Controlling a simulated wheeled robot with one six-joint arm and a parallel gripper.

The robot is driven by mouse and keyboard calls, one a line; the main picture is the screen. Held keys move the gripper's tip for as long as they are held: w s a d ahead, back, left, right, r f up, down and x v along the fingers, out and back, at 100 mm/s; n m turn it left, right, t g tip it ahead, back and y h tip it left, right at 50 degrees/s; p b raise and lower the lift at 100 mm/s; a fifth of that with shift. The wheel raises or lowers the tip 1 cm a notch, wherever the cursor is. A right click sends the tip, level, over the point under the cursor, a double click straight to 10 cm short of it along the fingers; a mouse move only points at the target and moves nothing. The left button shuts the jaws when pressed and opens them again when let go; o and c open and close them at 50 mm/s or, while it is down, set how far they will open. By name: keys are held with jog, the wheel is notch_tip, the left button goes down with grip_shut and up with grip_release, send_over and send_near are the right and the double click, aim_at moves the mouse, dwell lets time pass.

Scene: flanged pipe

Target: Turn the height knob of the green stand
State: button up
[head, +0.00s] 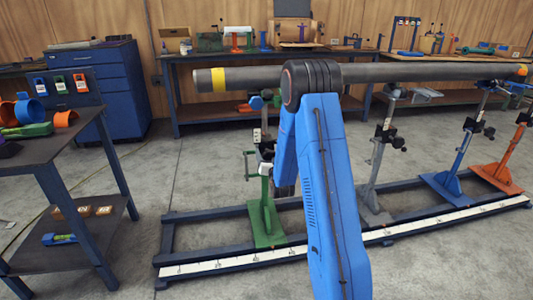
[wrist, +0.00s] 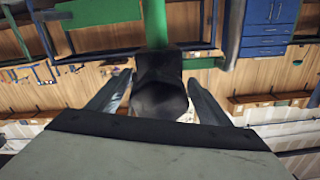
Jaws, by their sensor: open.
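The green stand (head: 265,222) stands on the blue rail frame at the middle of the head view, partly behind my blue arm. In the wrist view, which is upside down, its green post (wrist: 155,22) runs up from a black knob (wrist: 160,78). My gripper (wrist: 158,92) is open, with one finger on each side of the knob. I cannot tell whether the fingers touch it. In the head view my arm hides most of the gripper and knob.
A long grey pipe (head: 440,72) with yellow bands passes above the stands. Grey (head: 375,165), blue (head: 460,150) and orange (head: 510,160) stands are to the right on the rail frame (head: 215,265). A dark table (head: 60,145) with parts stands at left.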

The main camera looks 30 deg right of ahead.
jog(key=shift+w, duration=0.1)
jog(key=c, duration=1)
jog(key=shift+c, duration=0.2)
jog(key=shift+n, duration=0.4)
jog(key=n, duration=0.6)
jog(key=shift+d+n, duration=0.1)
jog(key=shift+n, duration=0.2)
jog(key=n, duration=0.4)
jog(key=shift+n, duration=1.8)
